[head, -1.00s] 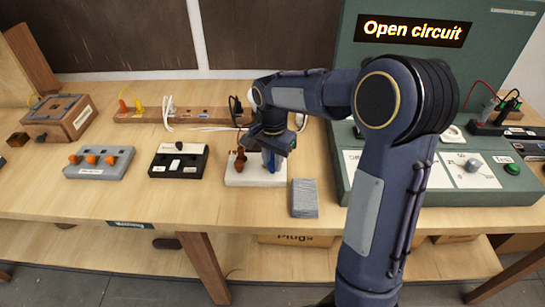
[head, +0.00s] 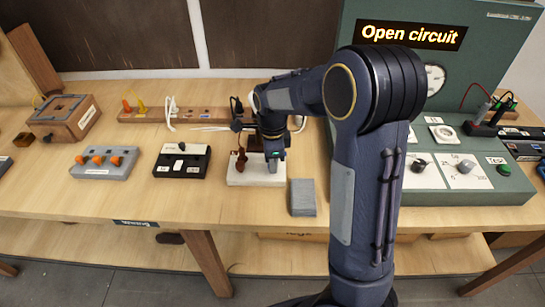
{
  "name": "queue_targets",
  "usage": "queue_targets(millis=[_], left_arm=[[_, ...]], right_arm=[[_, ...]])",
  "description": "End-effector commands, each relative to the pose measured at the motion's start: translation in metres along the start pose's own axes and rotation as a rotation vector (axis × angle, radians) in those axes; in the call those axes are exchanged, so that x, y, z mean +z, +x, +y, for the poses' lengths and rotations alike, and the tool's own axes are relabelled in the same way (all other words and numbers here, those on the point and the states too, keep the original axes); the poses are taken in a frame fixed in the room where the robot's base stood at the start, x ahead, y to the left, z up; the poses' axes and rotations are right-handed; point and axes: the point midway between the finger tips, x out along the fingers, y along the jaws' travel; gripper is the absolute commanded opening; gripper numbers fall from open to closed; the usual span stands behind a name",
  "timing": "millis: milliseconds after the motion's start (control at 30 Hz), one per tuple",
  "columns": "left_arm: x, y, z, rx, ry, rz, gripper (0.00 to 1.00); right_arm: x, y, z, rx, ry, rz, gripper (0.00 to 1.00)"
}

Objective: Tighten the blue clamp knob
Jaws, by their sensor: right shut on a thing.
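The blue clamp knob (head: 273,166) shows as a small bit of blue just under my right gripper, above a white block (head: 245,180) on the bench. My right gripper (head: 274,156) points down over the right part of this block and is shut on the knob. Its fingers and the arm hide most of the knob. A brown-orange part (head: 241,161) stands on the block left of the gripper, apart from it. My left gripper is not in view.
A grey block (head: 303,197) lies right of the white block. A black switch box (head: 182,161) and a grey box with orange knobs (head: 104,162) stand to the left. A wooden power strip (head: 205,114) lies behind. A green tester panel reading "Open circuit" (head: 412,35) stands at right.

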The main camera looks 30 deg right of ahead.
Motion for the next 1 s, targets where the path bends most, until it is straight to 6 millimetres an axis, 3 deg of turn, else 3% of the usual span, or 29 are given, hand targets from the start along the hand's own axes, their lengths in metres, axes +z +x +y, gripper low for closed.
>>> queue_targets(millis=[333,867,900,1000], left_arm=[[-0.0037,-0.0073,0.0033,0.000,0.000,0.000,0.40],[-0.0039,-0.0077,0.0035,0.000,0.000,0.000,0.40],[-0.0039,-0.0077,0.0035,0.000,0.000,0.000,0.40],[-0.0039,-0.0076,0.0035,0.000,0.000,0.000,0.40]], right_arm=[[-0.0003,-0.0024,-0.0017,-0.006,0.130,-0.001,0.00],[-0.0002,-0.0018,-0.0019,-0.006,0.151,-0.003,0.00],[-0.0002,-0.0018,-0.0019,-0.006,0.151,-0.003,0.28],[-0.0002,-0.0014,-0.0015,-0.005,0.150,-0.002,0.32]])
